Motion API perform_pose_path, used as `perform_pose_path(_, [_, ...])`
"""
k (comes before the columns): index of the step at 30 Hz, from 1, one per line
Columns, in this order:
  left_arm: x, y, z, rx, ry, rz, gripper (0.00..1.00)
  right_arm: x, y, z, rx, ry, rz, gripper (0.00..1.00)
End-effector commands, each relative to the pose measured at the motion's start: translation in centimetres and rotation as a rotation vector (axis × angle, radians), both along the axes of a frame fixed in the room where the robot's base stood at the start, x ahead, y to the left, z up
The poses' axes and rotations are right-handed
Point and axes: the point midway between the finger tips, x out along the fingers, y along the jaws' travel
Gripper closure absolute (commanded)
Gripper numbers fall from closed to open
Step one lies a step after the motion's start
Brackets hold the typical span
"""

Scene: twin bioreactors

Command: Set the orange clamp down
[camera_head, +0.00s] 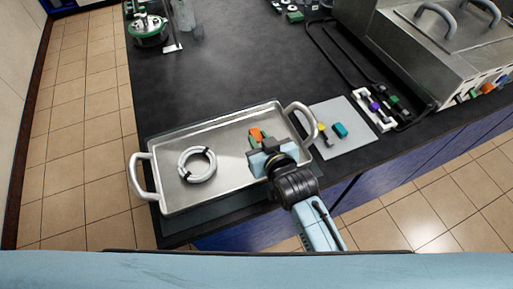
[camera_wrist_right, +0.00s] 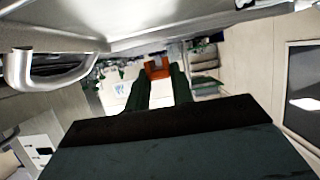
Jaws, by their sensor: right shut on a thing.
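The orange clamp (camera_head: 256,134) is between the fingertips of my right gripper (camera_head: 257,142), over the right part of the metal tray (camera_head: 228,141). In the right wrist view the orange clamp (camera_wrist_right: 157,68) shows between the two dark green fingers of my right gripper (camera_wrist_right: 159,80). The gripper is shut on it. I cannot tell from these views how far the clamp is above the tray floor. My left gripper is not in view.
A coiled white tube (camera_head: 197,165) lies in the tray's left part. The tray has handles at both ends. Right of it, a grey mat (camera_head: 343,138) holds a teal block (camera_head: 340,130) and a yellow item. A steel bath (camera_head: 425,50) stands at back right.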

Motion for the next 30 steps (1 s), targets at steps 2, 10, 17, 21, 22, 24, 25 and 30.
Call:
perform_pose_path(2, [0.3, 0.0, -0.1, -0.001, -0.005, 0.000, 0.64, 0.0, 0.0, -0.8, -0.001, 0.001, -0.001, 0.98])
perform_pose_path(10, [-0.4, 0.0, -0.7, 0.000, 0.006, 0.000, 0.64, 0.0, -0.1, -3.9, 0.000, -0.001, -0.001, 0.98])
perform_pose_path(17, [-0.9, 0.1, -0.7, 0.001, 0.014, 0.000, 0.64, 0.0, -0.1, -3.8, 0.000, -0.002, -0.001, 0.98])
perform_pose_path(21, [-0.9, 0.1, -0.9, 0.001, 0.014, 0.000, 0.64, 0.0, -0.1, -4.2, 0.000, -0.001, -0.001, 0.98])
perform_pose_path(22, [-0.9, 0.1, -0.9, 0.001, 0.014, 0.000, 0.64, 0.0, -0.1, -4.3, 0.000, -0.001, -0.001, 0.98])
perform_pose_path(24, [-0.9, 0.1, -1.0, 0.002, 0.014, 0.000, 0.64, 0.0, -0.1, -4.5, 0.000, -0.001, -0.001, 0.98])
perform_pose_path(25, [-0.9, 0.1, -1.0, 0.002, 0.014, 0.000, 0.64, 0.0, -0.1, -4.6, 0.000, -0.002, -0.001, 0.98])
perform_pose_path(30, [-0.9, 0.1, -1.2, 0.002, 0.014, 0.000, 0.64, 0.1, -0.1, -5.1, 0.000, -0.002, -0.001, 0.98])
